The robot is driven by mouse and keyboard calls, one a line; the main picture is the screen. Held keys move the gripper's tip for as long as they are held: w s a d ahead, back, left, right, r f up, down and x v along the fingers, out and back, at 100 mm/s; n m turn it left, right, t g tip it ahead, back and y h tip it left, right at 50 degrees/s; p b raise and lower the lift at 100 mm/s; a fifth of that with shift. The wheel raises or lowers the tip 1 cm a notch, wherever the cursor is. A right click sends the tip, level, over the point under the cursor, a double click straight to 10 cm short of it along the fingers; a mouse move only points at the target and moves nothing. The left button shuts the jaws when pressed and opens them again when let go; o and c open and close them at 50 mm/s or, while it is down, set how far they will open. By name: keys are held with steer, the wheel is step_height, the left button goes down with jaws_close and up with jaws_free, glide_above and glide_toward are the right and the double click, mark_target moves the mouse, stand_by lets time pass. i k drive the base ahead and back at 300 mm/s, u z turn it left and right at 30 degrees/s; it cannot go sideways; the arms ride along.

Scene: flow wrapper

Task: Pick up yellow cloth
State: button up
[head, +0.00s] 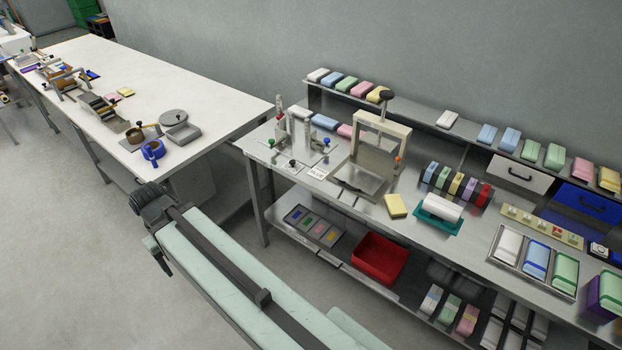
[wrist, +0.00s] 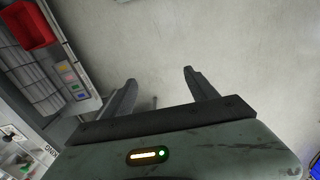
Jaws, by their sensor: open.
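A small yellow block-like folded cloth (head: 396,206) lies flat on the grey metal workbench (head: 410,240), in front of the framed press. Another pale yellow folded piece (head: 378,94) is on the back shelf. My gripper (wrist: 158,88) shows in the wrist view with its two dark fingers apart and nothing between them. Bare floor is beyond the fingers. My arm crosses the lower left of the head view, well apart from the yellow cloth; the fingers cannot be made out there. The yellow cloth is not visible in the wrist view.
The framed press (head: 380,140) stands just behind the cloth. A green tray (head: 437,228) with a white roll is to its right. A red bin (head: 380,259) sits on the lower shelf. A white table (head: 190,85) stands at left; floor between is clear.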

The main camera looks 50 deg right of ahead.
mark_target(395, 206)
steer(key=z, duration=2.75)
steer(key=k, duration=0.8)
steer(key=u, duration=0.3)
steer(key=i, duration=1.1)
steer(key=u, duration=0.7)
